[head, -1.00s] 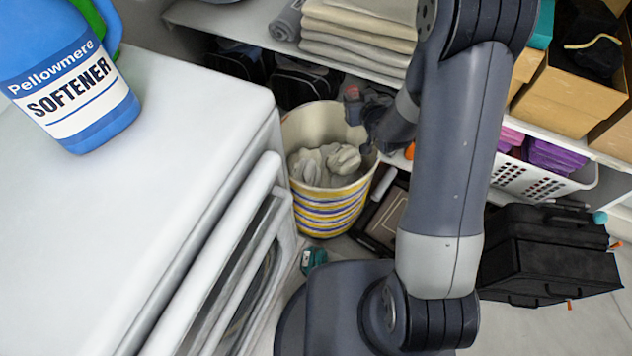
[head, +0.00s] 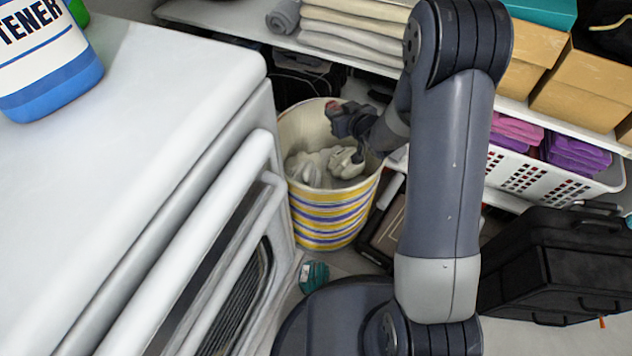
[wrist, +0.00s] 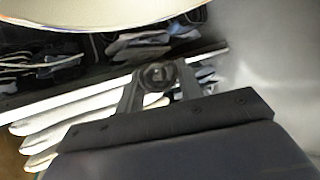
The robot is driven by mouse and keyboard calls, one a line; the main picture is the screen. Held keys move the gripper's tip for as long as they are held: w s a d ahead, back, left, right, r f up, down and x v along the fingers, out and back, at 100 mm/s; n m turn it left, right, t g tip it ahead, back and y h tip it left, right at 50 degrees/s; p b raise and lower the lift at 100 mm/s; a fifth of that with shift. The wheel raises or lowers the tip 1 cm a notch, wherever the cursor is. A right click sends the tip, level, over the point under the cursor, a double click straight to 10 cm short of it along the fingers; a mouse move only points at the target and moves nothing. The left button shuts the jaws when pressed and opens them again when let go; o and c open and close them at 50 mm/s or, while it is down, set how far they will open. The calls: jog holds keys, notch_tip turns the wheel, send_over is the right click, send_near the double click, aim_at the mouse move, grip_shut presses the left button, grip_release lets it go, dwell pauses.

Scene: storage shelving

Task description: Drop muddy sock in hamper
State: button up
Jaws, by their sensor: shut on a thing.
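The hamper (head: 335,215) is a round cream bin with yellow and blue stripes, standing on the floor beside the white appliance. Pale crumpled cloth (head: 322,168) lies inside it. My gripper (head: 345,120) is over the right and back part of the hamper's opening, above the cloth. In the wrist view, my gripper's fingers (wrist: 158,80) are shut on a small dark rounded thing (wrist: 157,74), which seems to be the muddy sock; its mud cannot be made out. The hamper's cream side (wrist: 100,12) fills the top of the wrist view.
The white appliance (head: 130,140) with a blue softener bottle (head: 45,65) fills the left. A shelf with folded towels (head: 350,40) is behind the hamper. A white basket (head: 540,178) and black case (head: 560,265) stand right. A small teal thing (head: 314,276) lies on the floor.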

notch_tip(320, 180, down, 5)
jog(key=b, duration=0.3)
jog(key=shift+f, duration=0.1)
jog(key=o, duration=1)
jog(key=shift+s, duration=0.1)
jog(key=p+v, duration=0.2)
jog(key=v, duration=0.8)
jog(key=shift+s+d+r, duration=0.2)
jog(key=shift+r, duration=0.05)
